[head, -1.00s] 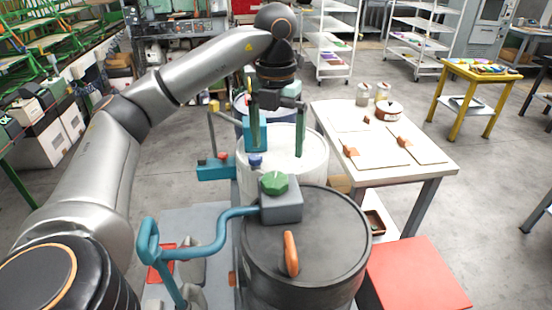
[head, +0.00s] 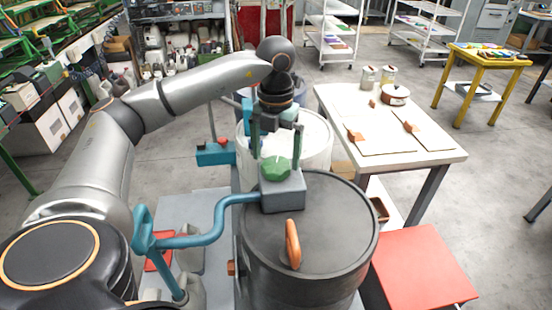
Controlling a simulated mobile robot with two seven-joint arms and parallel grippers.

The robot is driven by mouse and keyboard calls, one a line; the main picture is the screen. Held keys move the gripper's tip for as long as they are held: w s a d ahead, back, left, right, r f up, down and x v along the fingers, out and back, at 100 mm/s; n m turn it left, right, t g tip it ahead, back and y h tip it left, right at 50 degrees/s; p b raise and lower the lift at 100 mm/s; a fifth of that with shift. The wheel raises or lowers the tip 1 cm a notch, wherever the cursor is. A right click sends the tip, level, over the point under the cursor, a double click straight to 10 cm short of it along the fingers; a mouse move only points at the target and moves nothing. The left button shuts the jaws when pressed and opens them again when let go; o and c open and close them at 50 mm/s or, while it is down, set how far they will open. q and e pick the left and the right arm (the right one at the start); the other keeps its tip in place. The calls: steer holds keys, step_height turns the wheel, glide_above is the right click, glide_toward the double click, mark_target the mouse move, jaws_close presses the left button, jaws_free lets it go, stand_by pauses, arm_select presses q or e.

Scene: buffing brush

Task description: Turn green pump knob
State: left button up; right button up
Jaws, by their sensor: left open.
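The green knob (head: 276,168) sits on top of a grey pump box (head: 284,194) on the lid of a dark drum (head: 330,225). My left gripper (head: 275,150) points down with its two fingers apart, one to each side, just above and behind the knob. It looks empty, and I cannot tell whether the fingers touch the knob. A teal curved pipe (head: 207,235) runs left from the pump box. My right gripper is not in view.
An orange handle (head: 292,243) stands on the drum lid. A white drum (head: 318,140) stands behind. A white table (head: 430,140) with a pot (head: 396,95) is to the right. A red-topped box (head: 422,262) stands right of the dark drum.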

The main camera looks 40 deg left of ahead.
arm_select(q)
steer(key=shift+f, duration=0.85)
steer(key=shift+c, duration=0.2)
steer(key=c, duration=1.2)
steer(key=shift+o, duration=0.2)
steer(key=shift+m, duration=0.3)
steer(key=m, duration=0.5)
steer(key=shift+m, duration=0.3)
steer(key=m, duration=0.5)
steer(key=shift+r+m+p, duration=0.1)
steer(key=shift+m+p, duration=0.2)
steer(key=shift+m, duration=0.1)
